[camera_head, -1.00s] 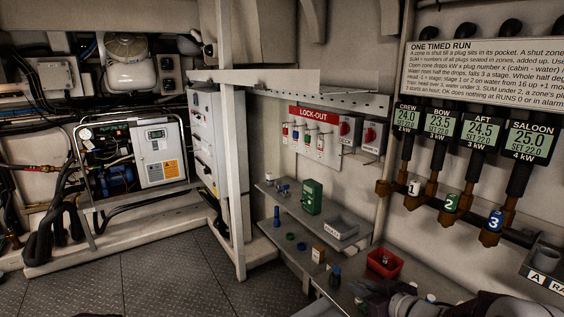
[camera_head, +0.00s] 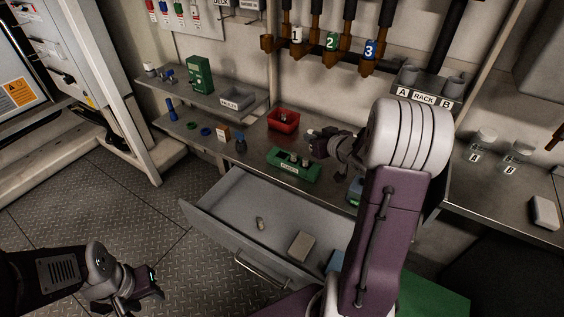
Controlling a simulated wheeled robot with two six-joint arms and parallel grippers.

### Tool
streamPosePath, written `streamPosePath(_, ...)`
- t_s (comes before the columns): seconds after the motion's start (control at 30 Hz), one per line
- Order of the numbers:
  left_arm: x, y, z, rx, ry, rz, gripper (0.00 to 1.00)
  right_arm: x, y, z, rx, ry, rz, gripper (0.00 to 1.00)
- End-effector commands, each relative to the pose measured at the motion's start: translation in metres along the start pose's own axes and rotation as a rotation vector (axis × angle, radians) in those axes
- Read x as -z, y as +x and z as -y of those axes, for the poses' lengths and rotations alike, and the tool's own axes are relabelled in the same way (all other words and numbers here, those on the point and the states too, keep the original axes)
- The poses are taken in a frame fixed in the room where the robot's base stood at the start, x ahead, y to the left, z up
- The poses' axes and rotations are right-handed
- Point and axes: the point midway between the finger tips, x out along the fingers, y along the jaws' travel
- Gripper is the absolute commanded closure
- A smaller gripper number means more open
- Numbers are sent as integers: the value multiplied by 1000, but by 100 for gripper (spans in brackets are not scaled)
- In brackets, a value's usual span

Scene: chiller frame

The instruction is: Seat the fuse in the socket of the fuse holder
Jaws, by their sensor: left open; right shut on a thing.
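A green block with small upright parts and a pale label, which looks like the fuse holder (camera_head: 288,168), sits on the worktop near its front edge. My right gripper (camera_head: 312,146) is just above and beside the holder's right end. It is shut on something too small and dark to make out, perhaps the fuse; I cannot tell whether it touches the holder. The socket itself is not clear at this size. My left gripper (camera_head: 140,294) is open and empty, low over the floor at the lower left.
A red bin (camera_head: 283,121) stands behind the holder, and a grey labelled tray (camera_head: 236,101) is on the shelf. An open drawer (camera_head: 210,217) below holds a small pale cylinder (camera_head: 260,223) and a beige block (camera_head: 301,245). Two jars (camera_head: 480,143) (camera_head: 515,154) stand right. My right arm hides part of the worktop.

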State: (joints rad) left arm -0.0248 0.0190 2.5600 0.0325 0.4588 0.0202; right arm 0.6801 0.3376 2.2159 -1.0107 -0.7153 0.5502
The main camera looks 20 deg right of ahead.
Motion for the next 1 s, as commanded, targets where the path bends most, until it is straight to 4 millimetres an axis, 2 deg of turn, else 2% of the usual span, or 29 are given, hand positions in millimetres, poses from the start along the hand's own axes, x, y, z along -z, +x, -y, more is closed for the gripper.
streamPosePath(0.2,-3,26,0,0,0,0,59,-15,59,32,9,-2,2,100)
streamPosePath(0.4,-4,37,1,0,0,0,59,-20,104,56,7,-3,1,100)
streamPosePath(0.5,-4,38,1,0,0,0,59,-21,114,61,4,-1,1,100)
streamPosePath(0.67,-4,38,1,0,0,0,59,-21,116,62,3,-1,0,100)
streamPosePath(0.9,-5,52,1,0,0,0,59,-56,133,62,3,0,3,100)
streamPosePath(1.0,-5,51,1,0,0,0,59,-57,133,61,3,0,1,100)
